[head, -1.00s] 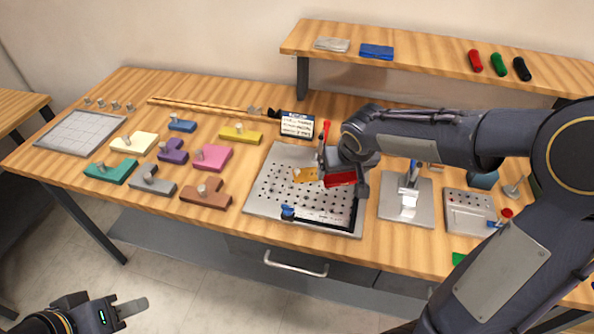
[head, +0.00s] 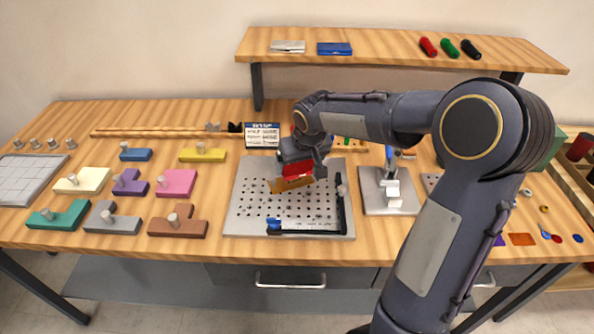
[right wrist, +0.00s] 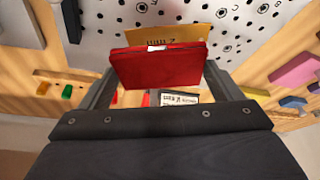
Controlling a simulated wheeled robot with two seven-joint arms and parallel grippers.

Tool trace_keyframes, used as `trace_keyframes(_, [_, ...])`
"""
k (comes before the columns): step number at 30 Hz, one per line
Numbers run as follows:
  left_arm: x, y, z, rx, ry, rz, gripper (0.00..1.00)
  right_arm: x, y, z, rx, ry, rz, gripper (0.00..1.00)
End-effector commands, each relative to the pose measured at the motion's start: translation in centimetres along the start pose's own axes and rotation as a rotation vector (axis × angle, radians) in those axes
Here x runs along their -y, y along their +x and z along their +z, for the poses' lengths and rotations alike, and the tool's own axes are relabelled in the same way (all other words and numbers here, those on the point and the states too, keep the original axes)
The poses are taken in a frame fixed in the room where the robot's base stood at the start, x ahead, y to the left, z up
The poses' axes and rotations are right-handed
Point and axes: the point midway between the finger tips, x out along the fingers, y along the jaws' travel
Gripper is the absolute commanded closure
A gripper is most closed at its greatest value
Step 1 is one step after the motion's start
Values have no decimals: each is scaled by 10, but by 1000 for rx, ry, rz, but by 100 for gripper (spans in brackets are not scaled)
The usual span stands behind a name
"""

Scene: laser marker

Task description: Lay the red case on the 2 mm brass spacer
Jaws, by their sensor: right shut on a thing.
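My right gripper (head: 306,166) is shut on the red case (head: 296,171), over the perforated metal plate (head: 246,208). In the right wrist view the red case (right wrist: 158,66) sits between the two fingers. The brass spacer (head: 290,184), a thin golden sheet, shows just in front of the case in the head view. In the right wrist view the spacer (right wrist: 193,34) carries a "2 mm" mark and is partly hidden behind the case. I cannot tell whether case and spacer touch. My left gripper is out of view.
Black fence bars (head: 312,232) with a blue piece (head: 274,225) line the plate's front and right. A white-topped device (head: 391,190) stands to the right. A label card (head: 262,135) stands behind. Coloured blocks (head: 176,182) with pegs fill the left.

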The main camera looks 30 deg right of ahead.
Motion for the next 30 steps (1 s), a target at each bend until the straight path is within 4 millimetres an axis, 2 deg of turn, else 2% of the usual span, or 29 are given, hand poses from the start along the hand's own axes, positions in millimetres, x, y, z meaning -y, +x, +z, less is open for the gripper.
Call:
trace_keyframes(3, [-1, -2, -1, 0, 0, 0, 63, -2, 20, -6, 1, 0, 1, 38])
trace_keyframes(11, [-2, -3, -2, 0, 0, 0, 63, -4, 39, -12, 0, 1, 0, 38])
trace_keyframes(16, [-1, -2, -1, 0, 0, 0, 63, -4, 62, -2, 1, 0, 1, 38])
trace_keyframes(29, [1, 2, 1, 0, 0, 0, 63, -4, 71, 2, -3, 1, 0, 38])
trace_keyframes(30, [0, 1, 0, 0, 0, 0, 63, -4, 69, 1, -2, 1, 0, 9])
